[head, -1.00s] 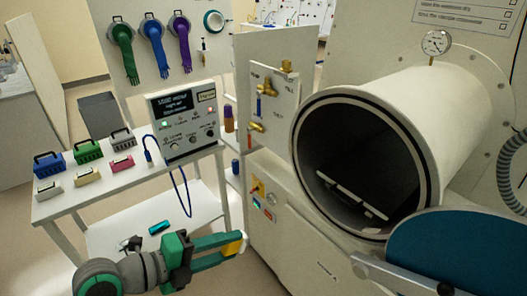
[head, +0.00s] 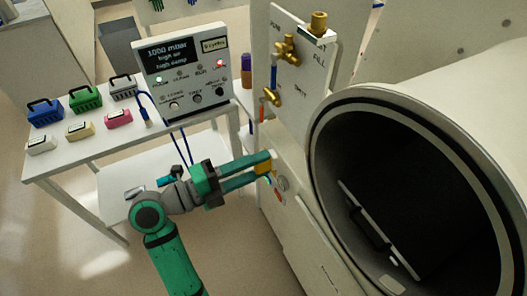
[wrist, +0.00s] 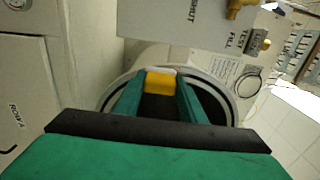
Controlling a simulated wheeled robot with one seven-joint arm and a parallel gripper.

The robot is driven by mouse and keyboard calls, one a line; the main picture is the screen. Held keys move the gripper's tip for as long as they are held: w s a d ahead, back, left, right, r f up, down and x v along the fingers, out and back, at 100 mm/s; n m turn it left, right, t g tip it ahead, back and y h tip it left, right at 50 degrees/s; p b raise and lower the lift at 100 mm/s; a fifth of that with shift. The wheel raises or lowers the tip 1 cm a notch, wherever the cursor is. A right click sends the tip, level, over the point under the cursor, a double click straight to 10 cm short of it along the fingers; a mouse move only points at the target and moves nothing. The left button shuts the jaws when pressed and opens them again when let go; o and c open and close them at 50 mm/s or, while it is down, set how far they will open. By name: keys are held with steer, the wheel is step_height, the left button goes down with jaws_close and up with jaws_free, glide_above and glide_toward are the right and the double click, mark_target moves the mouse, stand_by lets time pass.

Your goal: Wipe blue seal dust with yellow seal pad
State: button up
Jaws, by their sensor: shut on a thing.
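My gripper (head: 252,170) is shut on the yellow seal pad (head: 264,163). In the wrist view the pad (wrist: 160,81) sits between the two green fingertips, in front of the round port opening. In the head view the gripper is left of the large port (head: 318,135), apart from its rim, in front of the cabinet's small control panel. A black seal ring (head: 333,112) runs round the port mouth. I cannot make out blue dust on it.
A valve panel (head: 299,50) with brass fittings juts out above my gripper. A cart (head: 60,166) with coloured cases and a gauge box (head: 184,70) stands at left. A dark tray with a handle (head: 370,230) lies inside the port. Floor shows at lower left.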

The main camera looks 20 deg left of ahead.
steer(key=shift+x, duration=3)
steer(key=shift+x, duration=1.05)
steer(key=shift+a, duration=0.1)
